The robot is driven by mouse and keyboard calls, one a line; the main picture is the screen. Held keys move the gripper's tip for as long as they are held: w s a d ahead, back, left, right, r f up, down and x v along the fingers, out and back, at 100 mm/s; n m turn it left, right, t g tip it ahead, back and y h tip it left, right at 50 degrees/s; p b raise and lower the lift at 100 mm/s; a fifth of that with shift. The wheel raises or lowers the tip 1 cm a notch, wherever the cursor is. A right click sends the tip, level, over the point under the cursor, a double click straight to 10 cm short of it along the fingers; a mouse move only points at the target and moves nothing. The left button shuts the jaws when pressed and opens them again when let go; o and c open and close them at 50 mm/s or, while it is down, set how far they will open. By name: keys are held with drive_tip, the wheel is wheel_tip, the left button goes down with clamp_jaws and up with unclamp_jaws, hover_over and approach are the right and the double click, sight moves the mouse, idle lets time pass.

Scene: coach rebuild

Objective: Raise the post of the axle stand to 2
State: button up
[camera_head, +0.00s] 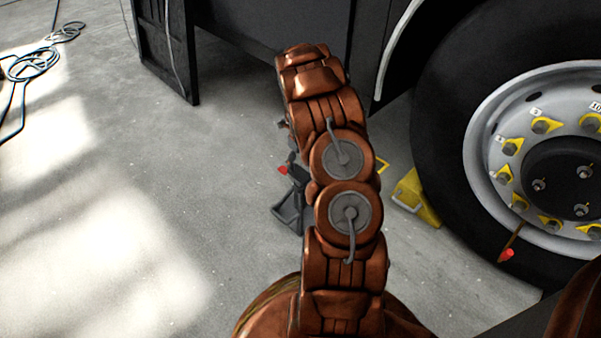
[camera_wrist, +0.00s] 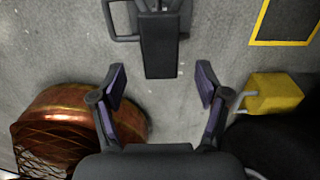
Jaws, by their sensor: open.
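The axle stand (camera_head: 290,207) is a dark stand on the floor in the head view, just left of my arm and partly hidden by it. A red part shows at its upper left. In the wrist view, a dark upright piece of the axle stand (camera_wrist: 160,45) with a flat end lies at the top centre, with a looped bar on its left. My gripper (camera_wrist: 161,67) is open, its purple-padded fingers apart on either side of the near end of this piece. I see no contact. Any markings on the post cannot be read.
A yellow wheel chock (camera_head: 416,200) sits by the large wheel (camera_head: 430,140) right of my arm; the chock also shows in the wrist view (camera_wrist: 272,93). A yellow floor outline (camera_wrist: 283,42) lies beyond it. Coiled hoses (camera_head: 35,62) lie far left. Floor left is clear.

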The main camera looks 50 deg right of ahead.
sight(300, 173)
wheel_tip(300, 173, down, 5)
drive_tip(key=shift+r+b, duration=0.1)
drive_tip(key=shift+b, duration=0.6)
drive_tip(key=shift+c, duration=0.4)
clamp_jaws()
